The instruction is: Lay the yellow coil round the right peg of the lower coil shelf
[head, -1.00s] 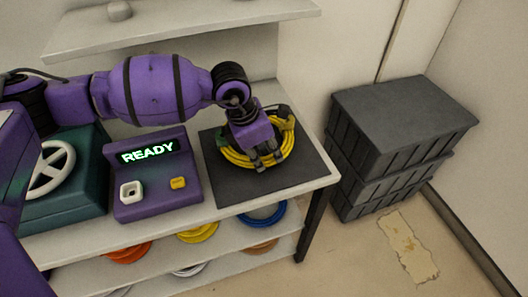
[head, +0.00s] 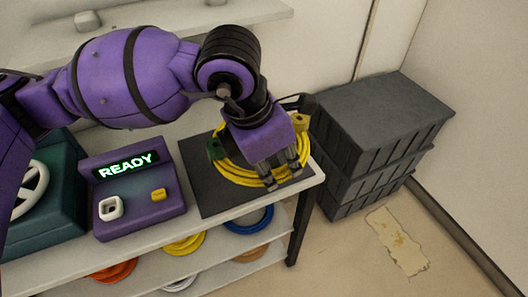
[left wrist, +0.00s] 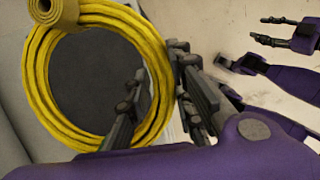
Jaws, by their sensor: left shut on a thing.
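The yellow coil (head: 232,172) is at the right end of the bench top, seen above the dark mat (head: 195,177), and seems lifted from it. It also shows as a ring in the left wrist view (left wrist: 38,90). My left gripper (head: 282,177) is shut on the coil's near right side. In the left wrist view my left gripper (left wrist: 158,62) has one finger inside the ring and one outside. My right gripper (left wrist: 258,30) is empty with its fingers apart. Below the bench top are coil shelves; their pegs cannot be made out.
A blue coil (head: 250,222) and another yellow coil (head: 183,243) lie on the shelf under the bench top. A tan coil (head: 250,256) lies lower. A purple box reading READY (head: 140,200) stands left of the mat.

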